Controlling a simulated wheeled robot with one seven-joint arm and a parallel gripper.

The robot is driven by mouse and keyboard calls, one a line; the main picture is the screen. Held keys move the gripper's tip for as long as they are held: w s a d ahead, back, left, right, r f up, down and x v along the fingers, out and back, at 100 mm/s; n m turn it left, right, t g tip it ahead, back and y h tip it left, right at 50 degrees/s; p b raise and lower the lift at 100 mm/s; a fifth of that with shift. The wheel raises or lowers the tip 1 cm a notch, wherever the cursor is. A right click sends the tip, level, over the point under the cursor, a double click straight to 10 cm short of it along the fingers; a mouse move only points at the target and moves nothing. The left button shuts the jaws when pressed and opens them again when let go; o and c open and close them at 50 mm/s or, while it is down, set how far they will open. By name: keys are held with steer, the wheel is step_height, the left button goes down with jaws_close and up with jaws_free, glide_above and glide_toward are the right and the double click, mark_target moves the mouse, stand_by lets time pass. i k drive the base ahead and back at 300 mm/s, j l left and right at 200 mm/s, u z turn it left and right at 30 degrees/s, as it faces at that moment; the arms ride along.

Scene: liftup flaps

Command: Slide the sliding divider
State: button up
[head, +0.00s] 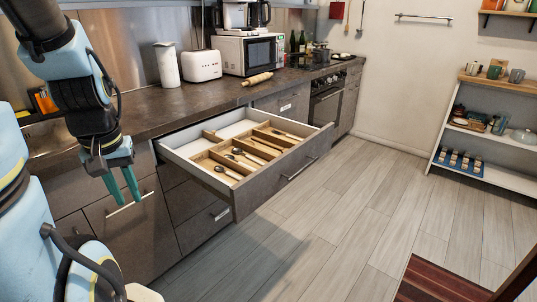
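A wide drawer (268,195) is pulled out from under the counter. Inside it, a wooden organizer (228,162) splits the space into compartments holding several spoons and other utensils. A short wooden divider (212,136) stands at the back left of the drawer, beside a bare white area. I cannot tell for sure which wooden piece is the sliding divider. My gripper (125,199) hangs to the left of the drawer, in front of the cabinet fronts, pointing down. Its two green fingers are apart with nothing between them, and it touches no divider.
The dark counter (150,119) holds a white toaster (202,65), a microwave (249,53), a paper roll (166,65) and a rolling pin (257,79). A white shelf (482,137) stands at the right.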

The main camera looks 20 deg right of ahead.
mark_target(211, 136)
steer(key=i+l+u, duration=0.25)
steer(key=i, duration=0.25)
steer(key=i+l+u, duration=0.25)
steer(key=i+l, duration=0.2)
steer(key=i, duration=0.05)
